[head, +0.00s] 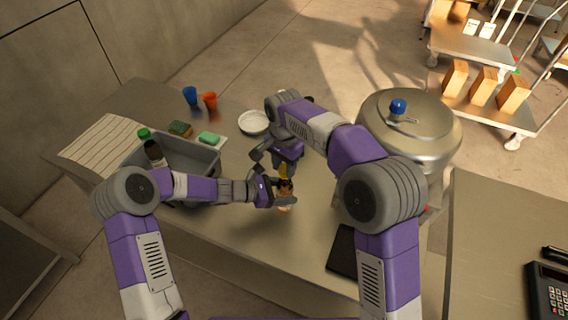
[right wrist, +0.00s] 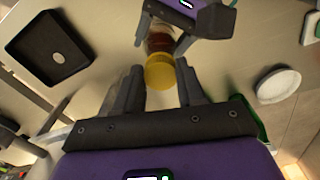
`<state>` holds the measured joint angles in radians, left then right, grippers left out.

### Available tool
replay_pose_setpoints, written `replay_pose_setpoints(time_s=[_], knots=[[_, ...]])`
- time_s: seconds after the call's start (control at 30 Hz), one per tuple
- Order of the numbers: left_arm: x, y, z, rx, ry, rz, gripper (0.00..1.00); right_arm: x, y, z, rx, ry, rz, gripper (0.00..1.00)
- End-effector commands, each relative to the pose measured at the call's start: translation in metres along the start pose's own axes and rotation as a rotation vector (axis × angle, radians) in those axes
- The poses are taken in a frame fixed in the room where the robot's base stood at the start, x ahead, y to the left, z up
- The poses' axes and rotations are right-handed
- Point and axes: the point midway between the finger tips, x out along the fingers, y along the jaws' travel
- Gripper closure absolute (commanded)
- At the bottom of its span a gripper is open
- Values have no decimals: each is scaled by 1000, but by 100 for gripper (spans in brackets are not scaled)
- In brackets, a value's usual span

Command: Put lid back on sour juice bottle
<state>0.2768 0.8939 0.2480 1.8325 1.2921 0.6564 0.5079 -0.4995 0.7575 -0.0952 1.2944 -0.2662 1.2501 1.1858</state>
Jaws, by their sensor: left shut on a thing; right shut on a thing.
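The sour juice bottle (head: 285,208), small with reddish-brown contents, is in my left gripper (head: 279,194) over the table. It shows in the right wrist view (right wrist: 160,43), with my left gripper (right wrist: 160,30) around it at the top. The yellow lid (head: 284,171) is between the fingers of my right gripper (head: 284,164), just above the bottle. In the right wrist view the lid (right wrist: 159,72) lines up with the bottle end, between the fingertips of my right gripper (right wrist: 160,80). I cannot tell whether the lid is seated or only close. My grippers hide much of the bottle.
A grey bin (head: 205,157) holding a dark bottle with a green cap (head: 144,134) stands left. Cups (head: 190,95), sponges (head: 208,138) and a white dish (head: 254,122) lie behind. A large metal pot (head: 420,130) and a black tray (head: 344,250) are right. Front table is clear.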

Motion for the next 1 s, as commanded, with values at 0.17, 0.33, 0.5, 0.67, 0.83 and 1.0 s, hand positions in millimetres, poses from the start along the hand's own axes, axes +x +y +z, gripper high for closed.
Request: replay_pose_setpoints(time_s=[0.17,0.33,0.5,0.67,0.83,1.0], knots=[[0,0,0,0,0,1,100,1,0,0,36,0,1,89],[0,0,0,0,0,1,100,1,-2,0,303,3,2,89],[0,0,0,0,1,1,100,1,-3,-1,685,3,2,89],[0,0,0,0,1,1,100,1,-4,-2,1046,4,1,89],[0,0,0,0,1,1,100,2,-4,-4,1433,4,0,89],[0,0,0,0,1,1,100,2,-4,-6,1819,4,-1,89]])
